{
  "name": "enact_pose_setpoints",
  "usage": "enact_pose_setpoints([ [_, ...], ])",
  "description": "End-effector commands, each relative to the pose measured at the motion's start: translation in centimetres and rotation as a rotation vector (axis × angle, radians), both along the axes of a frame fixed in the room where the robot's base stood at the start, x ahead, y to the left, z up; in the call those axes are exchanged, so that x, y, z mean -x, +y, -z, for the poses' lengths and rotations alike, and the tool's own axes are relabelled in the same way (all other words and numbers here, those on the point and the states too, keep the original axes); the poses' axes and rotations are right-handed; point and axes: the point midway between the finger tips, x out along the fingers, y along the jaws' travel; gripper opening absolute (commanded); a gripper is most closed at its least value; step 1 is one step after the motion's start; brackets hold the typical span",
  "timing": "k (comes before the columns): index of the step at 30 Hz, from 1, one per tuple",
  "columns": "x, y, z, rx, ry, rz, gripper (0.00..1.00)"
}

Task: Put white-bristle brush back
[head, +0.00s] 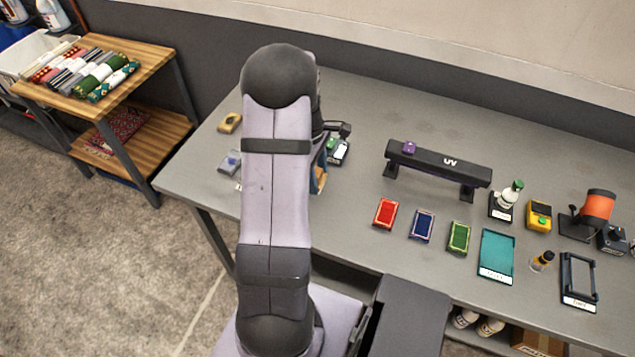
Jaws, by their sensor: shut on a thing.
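My gripper is not in view; my own arm stands upright in front of the left part of the bench and hides it. I cannot make out a white-bristle brush for certain. A small tan and blue piece (320,178) shows just past the right edge of my arm, mostly hidden, and I cannot tell what it is. Left of my arm, a yellow-tan block (229,122) and a grey-blue block (229,163) lie on the grey bench (365,110).
A black stand (440,164) carries a small purple piece. A wooden rack (150,65) with rolled rugs stands left.

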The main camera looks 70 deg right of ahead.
Motion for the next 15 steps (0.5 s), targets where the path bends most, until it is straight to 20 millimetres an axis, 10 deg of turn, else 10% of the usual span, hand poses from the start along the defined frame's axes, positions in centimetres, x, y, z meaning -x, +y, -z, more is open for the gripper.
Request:
enact_pose_setpoints([
  [15,0.0,0.0,3.6,0.000,0.000,0.000,0.24],
])
